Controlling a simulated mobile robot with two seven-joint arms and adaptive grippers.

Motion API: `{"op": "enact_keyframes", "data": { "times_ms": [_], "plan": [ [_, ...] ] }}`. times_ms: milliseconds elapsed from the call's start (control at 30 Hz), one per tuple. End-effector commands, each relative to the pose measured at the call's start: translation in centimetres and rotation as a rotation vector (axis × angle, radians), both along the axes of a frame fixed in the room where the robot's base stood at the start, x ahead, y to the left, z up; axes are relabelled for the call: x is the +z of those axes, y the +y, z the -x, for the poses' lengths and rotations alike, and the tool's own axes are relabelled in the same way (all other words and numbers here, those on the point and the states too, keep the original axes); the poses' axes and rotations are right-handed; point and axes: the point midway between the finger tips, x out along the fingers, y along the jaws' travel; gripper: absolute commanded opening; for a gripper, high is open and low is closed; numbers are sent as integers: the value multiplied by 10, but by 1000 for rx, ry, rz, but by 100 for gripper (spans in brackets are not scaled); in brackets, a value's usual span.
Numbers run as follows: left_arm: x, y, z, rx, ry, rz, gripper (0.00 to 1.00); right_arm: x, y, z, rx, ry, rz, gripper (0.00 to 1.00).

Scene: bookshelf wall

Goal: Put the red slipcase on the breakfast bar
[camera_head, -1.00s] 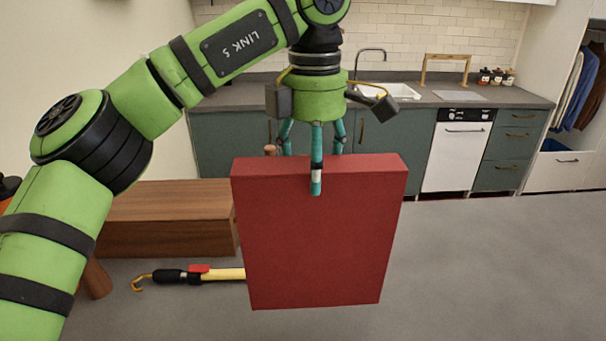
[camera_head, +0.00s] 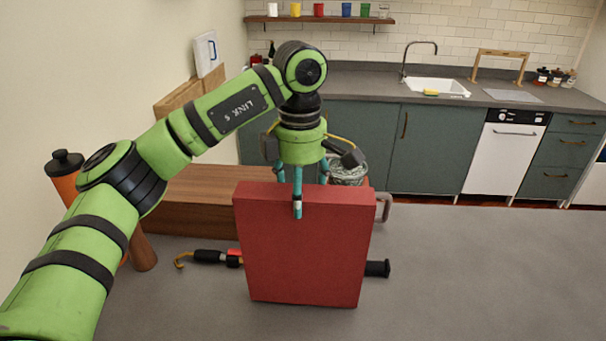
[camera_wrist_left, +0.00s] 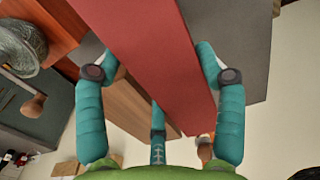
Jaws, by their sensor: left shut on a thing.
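The red slipcase (camera_head: 303,247) is upright in the head view, over the grey breakfast bar (camera_head: 470,275). My left gripper (camera_head: 298,200) is shut on its top edge, with teal fingers on both sides. In the left wrist view the slipcase (camera_wrist_left: 152,50) runs between the fingers of my left gripper (camera_wrist_left: 152,85). I cannot tell whether the slipcase's lower edge touches the bar or hangs just above it. My right gripper is not in view.
Behind the slipcase lie a tool with a hook (camera_head: 208,257) and a wooden box (camera_head: 200,205). An orange bottle (camera_head: 66,185) stands at the left. A patterned metal pot (camera_head: 350,172) shows behind the slipcase. The bar's right side is clear.

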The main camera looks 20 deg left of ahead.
Motion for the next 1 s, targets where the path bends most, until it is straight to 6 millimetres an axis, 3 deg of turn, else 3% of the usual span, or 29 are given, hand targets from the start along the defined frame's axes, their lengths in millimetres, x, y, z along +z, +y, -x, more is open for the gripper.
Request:
{"op": "enact_keyframes", "data": {
  "times_ms": [100,500,533,600,1000],
  "plan": [
    [-5,0,-1,1,-7,3,11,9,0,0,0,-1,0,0],
    [-12,0,-1,1,-9,5,11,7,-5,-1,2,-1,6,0],
    [-16,0,0,2,-2,0,74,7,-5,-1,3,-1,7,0],
    [-15,0,0,2,-2,0,94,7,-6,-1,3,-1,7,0],
    [-12,0,0,2,-2,0,94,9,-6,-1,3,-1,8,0]
  ]
}}
